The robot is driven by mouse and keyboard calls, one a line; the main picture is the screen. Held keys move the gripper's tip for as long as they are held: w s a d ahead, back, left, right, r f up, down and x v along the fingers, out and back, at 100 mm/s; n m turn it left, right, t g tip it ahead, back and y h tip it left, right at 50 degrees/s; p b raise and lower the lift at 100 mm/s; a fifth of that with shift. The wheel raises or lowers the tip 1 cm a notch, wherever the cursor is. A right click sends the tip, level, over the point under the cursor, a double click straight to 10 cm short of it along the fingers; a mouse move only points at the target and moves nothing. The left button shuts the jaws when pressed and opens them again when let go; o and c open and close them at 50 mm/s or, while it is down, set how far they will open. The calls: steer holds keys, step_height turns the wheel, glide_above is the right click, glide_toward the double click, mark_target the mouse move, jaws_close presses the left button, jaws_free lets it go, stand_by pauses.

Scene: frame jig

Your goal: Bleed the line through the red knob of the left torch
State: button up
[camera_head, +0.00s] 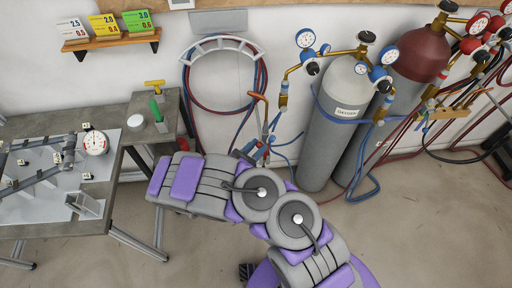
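A torch (265,125) with a copper-coloured tip hangs upright by the wall, left of the grey oxygen cylinder (328,120). Its lower end has small red and blue parts (257,148) close behind my arm; I cannot make out which part is the red knob. More torch-like parts with copper tips (484,92) show at a wooden rack (450,115) on the far right. My grey and purple arm crosses the lower middle and reaches left. I cannot see my gripper's fingers.
Red and blue hoses (225,104) loop on a wall hanger, and others trail across the floor by the cylinders. A maroon cylinder (420,55) stands behind. A metal work table (100,215) with a dial gauge (95,143) stands at left. The floor at lower right is clear.

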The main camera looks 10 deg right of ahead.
steer(key=shift+o, duration=1.2)
steer(key=shift+a, duration=0.1)
steer(key=p+v, duration=0.3)
steer(key=v, duration=1.4)
